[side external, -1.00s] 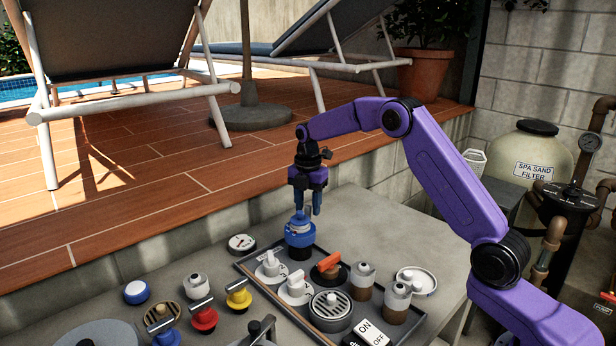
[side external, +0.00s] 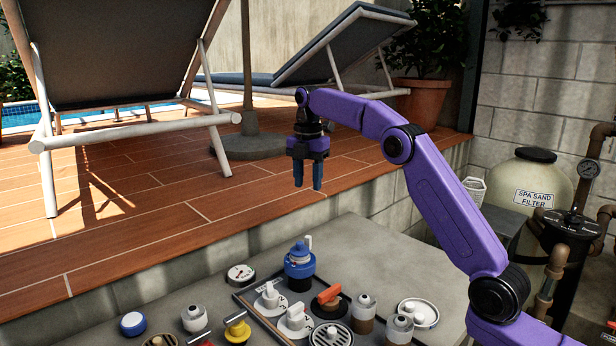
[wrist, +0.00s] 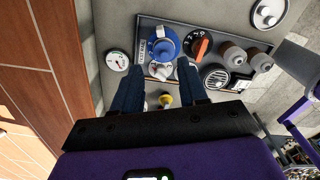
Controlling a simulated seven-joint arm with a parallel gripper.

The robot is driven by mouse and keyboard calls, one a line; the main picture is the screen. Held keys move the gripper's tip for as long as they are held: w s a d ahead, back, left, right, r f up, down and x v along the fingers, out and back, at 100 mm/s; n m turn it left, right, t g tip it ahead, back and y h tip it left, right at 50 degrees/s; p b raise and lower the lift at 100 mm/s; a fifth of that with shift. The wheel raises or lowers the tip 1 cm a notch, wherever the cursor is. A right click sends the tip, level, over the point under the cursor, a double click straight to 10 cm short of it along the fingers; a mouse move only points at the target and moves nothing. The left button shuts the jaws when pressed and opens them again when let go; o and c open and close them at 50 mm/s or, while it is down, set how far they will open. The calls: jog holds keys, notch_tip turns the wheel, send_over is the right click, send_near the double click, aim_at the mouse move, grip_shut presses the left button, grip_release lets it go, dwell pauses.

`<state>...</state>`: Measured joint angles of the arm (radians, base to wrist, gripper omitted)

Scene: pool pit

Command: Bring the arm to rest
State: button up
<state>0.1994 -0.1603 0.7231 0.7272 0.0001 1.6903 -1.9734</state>
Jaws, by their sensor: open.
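My purple arm holds my gripper (side external: 308,174) in the air above the back of the grey worktop, fingers pointing down. The two blue fingers are apart with nothing between them. Below it, clear of the fingers, a blue valve with a white handle (side external: 299,262) stands upright at the back corner of the dark tray (side external: 247,304). In the wrist view my gripper (wrist: 157,78) shows its two dark blue fingers spread, with the blue valve (wrist: 163,42) beyond them.
The tray holds white knobs (side external: 270,298), an orange-handled valve (side external: 329,298), brown-and-white bottles (side external: 364,306) and a round grille (side external: 335,336). A gauge (side external: 240,274) and a blue-and-white cap (side external: 133,324) lie left. Loungers (side external: 110,60) stand on the raised deck. Air around my gripper is free.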

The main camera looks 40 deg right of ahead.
jog(key=shift+r, duration=0.3)
jog(key=shift+a, duration=0.1)
jog(key=s+a+f+m, duration=0.1)
jog(key=s+a+m, duration=0.2)
jog(key=s+a, duration=0.6)
jog(key=s+a+f+m, duration=0.2)
jog(key=s+a, duration=0.5)
jog(key=s, duration=0.4)
jog(key=s+d+f+m, duration=0.1)
jog(key=s+d+f, duration=0.1)
jog(key=s, duration=0.6)
jog(key=s+d+f+m, duration=0.2)
jog(key=s+f, duration=0.1)
jog(key=s, duration=0.5)
jog(key=s+d+f+m, duration=0.1)
jog(key=s+d+f, duration=0.1)
jog(key=s, duration=0.6)
jog(key=shift+s+d+f+m, duration=0.2)
jog(key=shift+f+m, duration=0.1)
jog(key=shift+f, duration=0.5)
